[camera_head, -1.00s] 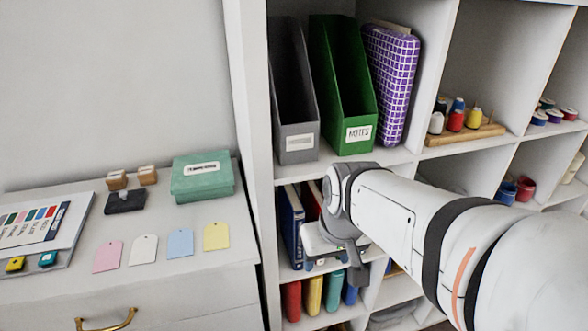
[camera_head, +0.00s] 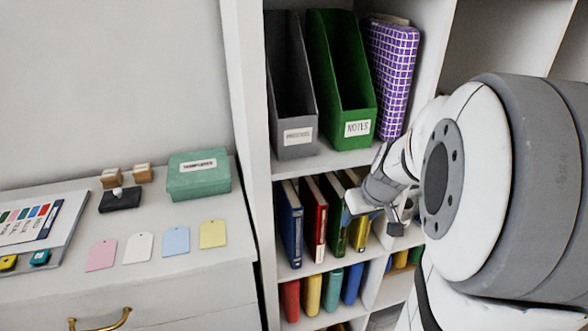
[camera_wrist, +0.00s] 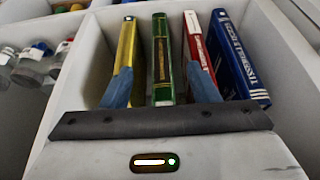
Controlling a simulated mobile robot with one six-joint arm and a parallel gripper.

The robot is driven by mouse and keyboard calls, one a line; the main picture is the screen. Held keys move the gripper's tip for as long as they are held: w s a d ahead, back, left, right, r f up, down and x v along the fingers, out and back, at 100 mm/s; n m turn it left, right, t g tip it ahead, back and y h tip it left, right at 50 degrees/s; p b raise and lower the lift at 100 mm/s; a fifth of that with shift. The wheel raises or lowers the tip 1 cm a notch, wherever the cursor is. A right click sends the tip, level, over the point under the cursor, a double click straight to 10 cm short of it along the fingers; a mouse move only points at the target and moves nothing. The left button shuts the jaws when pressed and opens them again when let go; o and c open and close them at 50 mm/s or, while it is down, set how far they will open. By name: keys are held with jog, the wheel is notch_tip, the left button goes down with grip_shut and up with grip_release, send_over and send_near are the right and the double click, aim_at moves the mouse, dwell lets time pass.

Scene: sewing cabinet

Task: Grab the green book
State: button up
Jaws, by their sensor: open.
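The green book (camera_head: 337,225) stands upright in the shelf compartment, between a red book (camera_head: 315,215) and a yellow book (camera_head: 360,230). My gripper (camera_head: 372,200) is in front of these books in the head view and covers part of the yellow one. In the wrist view my gripper (camera_wrist: 160,88) is open. The green book (camera_wrist: 162,60) shows between its two fingers. One finger overlaps the yellow book (camera_wrist: 127,48), the other the red book (camera_wrist: 199,45). The fingers do not hold anything. Whether they touch the neighbouring books I cannot tell.
A blue book (camera_head: 291,222) stands at the compartment's left wall. A grey file holder (camera_head: 298,138) and a green file holder (camera_head: 358,130) stand on the shelf above. Several coloured books are on the shelf below. Jars (camera_wrist: 35,65) sit in the neighbouring compartment.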

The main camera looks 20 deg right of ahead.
aim_at(333, 213)
jog(key=w+f, duration=0.3)
jog(key=w, duration=0.3)
jog(key=shift+p, duration=0.3)
jog(key=shift+a+r, duration=0.1)
jog(key=shift+r, duration=0.05)
grip_shut()
dwell(0.3)
dwell(0.8)
